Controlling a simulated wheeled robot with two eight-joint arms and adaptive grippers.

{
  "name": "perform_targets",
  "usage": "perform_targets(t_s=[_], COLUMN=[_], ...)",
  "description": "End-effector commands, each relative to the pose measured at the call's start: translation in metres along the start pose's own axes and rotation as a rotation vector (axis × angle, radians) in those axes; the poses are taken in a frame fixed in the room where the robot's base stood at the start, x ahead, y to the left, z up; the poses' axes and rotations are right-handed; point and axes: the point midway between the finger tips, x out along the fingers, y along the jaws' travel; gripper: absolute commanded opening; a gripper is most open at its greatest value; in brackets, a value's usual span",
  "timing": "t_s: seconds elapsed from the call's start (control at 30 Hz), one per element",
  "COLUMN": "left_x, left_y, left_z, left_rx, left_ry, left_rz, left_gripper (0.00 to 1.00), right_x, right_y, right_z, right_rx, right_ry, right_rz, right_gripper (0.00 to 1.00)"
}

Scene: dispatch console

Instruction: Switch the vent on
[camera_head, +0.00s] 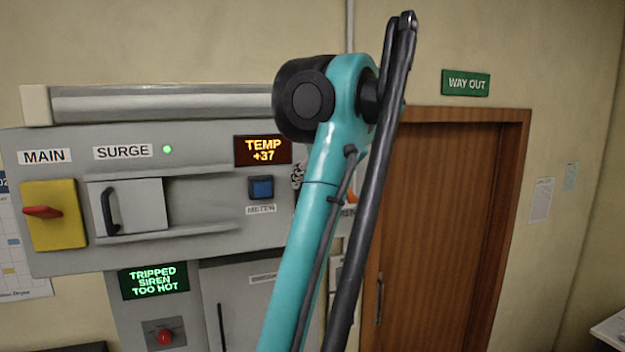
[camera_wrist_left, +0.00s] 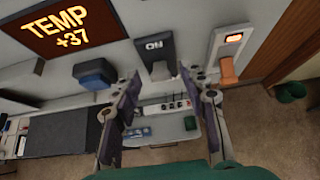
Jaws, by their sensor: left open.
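In the left wrist view a black switch (camera_wrist_left: 157,70) with the word ON above its lever sits on the grey panel; no vent label is readable. My left gripper (camera_wrist_left: 163,88) is open and empty, its two fingers spread on either side below this switch. Contact cannot be told. In the head view my teal arm hides the switch and most of the gripper. The temperature display (camera_head: 263,150) reads TEMP +37 and also shows in the left wrist view (camera_wrist_left: 65,30). My right gripper is not in view.
Right of the black switch is an orange lever (camera_wrist_left: 228,70) under a lit red window. A blue button (camera_head: 261,188) is left of it. A yellow MAIN plate (camera_head: 65,230) and a green-lettered screen (camera_head: 154,281) reading TRIPPED SIREN TOO HOT are further left. A door (camera_head: 450,220) stands right.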

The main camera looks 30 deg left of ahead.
Motion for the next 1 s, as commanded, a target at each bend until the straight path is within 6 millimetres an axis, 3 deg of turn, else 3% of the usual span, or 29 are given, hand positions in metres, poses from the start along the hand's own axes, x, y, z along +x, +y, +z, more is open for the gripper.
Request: perform_targets(t_s=[0.5, 0.7, 1.0], left_x=[-0.087, -0.099, -0.099], left_y=[-0.001, -0.001, 0.0], left_z=[-0.059, -0.067, -0.068], left_rx=[0.004, 0.002, 0.001], left_ry=[0.001, -0.001, 0.0], left_rz=[-0.004, -0.002, -0.001], left_gripper=[0.43, 0.43, 0.43], right_x=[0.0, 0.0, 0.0], right_y=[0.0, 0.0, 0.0], right_z=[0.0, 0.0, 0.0], right_rx=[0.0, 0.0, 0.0], right_ry=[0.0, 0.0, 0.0], right_rz=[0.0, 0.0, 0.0], right_gripper=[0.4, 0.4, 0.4])
